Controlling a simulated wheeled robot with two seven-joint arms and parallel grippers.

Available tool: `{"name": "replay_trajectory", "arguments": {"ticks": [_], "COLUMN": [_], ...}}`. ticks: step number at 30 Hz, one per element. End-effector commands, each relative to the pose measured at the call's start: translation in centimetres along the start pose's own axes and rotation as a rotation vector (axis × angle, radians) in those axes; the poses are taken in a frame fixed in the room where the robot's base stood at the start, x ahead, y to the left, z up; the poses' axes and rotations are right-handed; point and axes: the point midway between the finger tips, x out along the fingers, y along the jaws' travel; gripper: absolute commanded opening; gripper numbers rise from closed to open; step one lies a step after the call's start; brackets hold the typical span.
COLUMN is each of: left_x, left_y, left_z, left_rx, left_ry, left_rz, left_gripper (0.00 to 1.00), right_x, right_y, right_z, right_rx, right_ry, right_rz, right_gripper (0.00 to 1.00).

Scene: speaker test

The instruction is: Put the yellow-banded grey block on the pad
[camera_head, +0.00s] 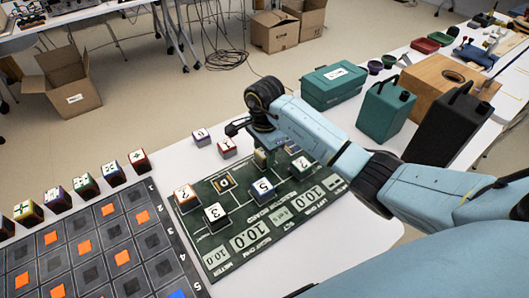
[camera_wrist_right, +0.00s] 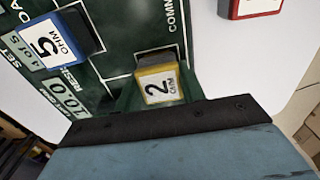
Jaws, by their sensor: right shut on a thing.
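The yellow-banded grey block (camera_wrist_right: 158,85), marked "2 OHM", is between the fingers of my right gripper (camera_wrist_right: 160,90), which is shut on it. In the head view my right gripper (camera_head: 262,150) points down over the far part of the green printed board (camera_head: 245,240), and the block is mostly hidden there. I cannot tell whether the block touches the board. A blue-banded block (camera_wrist_right: 50,40) marked "5" stands nearby on the board. No separate pad stands out clearly; the board has printed outlines and lines. My left gripper is not in view.
Other blocks stand on the board, including a green-banded "2" (camera_head: 302,164) close beside my gripper. A red-banded block (camera_head: 227,147) stands off its far edge. A dark grid mat (camera_head: 105,290) lies left. Green (camera_head: 385,110) and black cans stand right.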

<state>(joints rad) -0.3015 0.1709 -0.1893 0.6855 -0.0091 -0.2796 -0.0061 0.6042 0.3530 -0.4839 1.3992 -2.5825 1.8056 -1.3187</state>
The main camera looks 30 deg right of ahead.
Motion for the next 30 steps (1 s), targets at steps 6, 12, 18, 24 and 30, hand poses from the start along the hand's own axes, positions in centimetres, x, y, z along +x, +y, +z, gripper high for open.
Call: {"name": "replay_trajectory", "arguments": {"ticks": [6, 12, 18, 24, 30], "left_x": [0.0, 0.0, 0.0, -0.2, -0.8], "left_y": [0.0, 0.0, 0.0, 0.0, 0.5], "left_z": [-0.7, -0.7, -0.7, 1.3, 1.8], "left_rx": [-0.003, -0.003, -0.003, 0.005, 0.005], "left_ry": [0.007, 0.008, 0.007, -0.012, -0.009], "left_rz": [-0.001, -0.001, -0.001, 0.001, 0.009], "left_gripper": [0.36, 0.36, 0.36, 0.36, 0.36], "right_x": [0.2, 0.2, 0.2, -1.6, -6.2], "right_y": [0.0, 0.0, 0.0, -0.1, -0.1], "right_z": [0.0, 0.0, 0.0, -0.1, -0.1], "right_rx": [0.000, 0.000, 0.000, -0.001, -0.001], "right_ry": [0.000, 0.000, 0.000, 0.001, 0.003], "right_rz": [0.000, 0.000, 0.000, -0.004, -0.005], "right_gripper": [0.47, 0.61, 0.61, 0.61, 0.61]}}
